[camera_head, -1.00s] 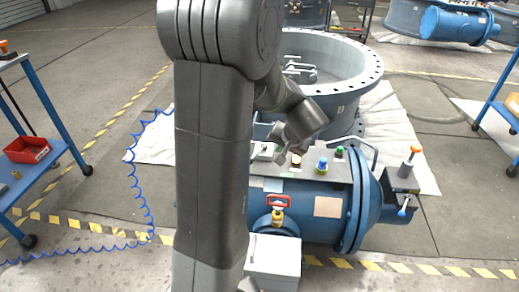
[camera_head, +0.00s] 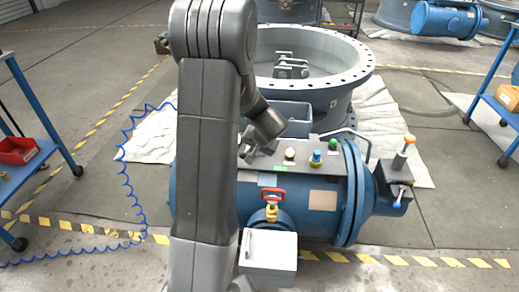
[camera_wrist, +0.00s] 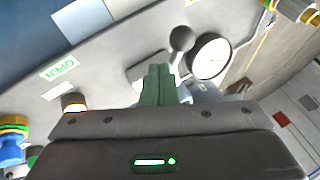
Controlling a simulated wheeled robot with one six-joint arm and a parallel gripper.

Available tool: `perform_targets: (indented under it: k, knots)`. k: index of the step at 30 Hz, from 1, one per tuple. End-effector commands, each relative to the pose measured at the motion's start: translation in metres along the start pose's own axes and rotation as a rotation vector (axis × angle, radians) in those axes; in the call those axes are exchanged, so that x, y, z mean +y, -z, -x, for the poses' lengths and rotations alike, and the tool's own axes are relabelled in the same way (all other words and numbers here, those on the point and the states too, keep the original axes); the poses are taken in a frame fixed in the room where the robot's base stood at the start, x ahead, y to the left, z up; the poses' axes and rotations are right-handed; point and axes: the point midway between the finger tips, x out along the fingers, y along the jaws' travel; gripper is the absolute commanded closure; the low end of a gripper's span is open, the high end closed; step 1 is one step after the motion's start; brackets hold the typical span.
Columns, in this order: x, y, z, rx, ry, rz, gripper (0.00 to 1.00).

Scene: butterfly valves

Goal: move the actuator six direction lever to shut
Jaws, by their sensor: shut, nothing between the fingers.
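The actuator is a blue horizontal cylinder (camera_head: 260,205) with a grey control panel (camera_head: 345,150) on top. In the wrist view a lever with a dark ball knob (camera_wrist: 182,38) stands on the panel, just beyond my fingertips; I take it for the direction lever. A green OPEN label (camera_wrist: 59,68) lies to its left. My gripper (camera_wrist: 158,75) is shut and empty, its fingertips close to the lever's base; I cannot tell whether they touch. In the head view my gripper (camera_head: 246,150) is over the panel's left part and hides the lever. No actuator number is readable.
A round gauge (camera_wrist: 209,56) sits right beside the lever. White, blue (camera_head: 316,158) and green (camera_head: 333,145) buttons stand on the panel. A red handle (camera_head: 273,194) is on the front, above a white box (camera_head: 268,255). A large grey flanged ring (camera_head: 330,95) stands behind.

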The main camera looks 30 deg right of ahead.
Motion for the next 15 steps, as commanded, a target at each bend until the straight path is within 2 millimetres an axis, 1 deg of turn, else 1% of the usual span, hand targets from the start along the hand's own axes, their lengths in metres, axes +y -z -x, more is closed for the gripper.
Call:
perform_targets:
  k: [9,11,15]
  knots:
    - [-0.001,0.000,-0.001,0.000,0.000,0.001,1.00]
    - [-0.004,-0.001,-0.003,-0.001,0.000,0.003,1.00]
    - [-0.016,-0.004,-0.012,-0.001,0.001,0.004,1.00]
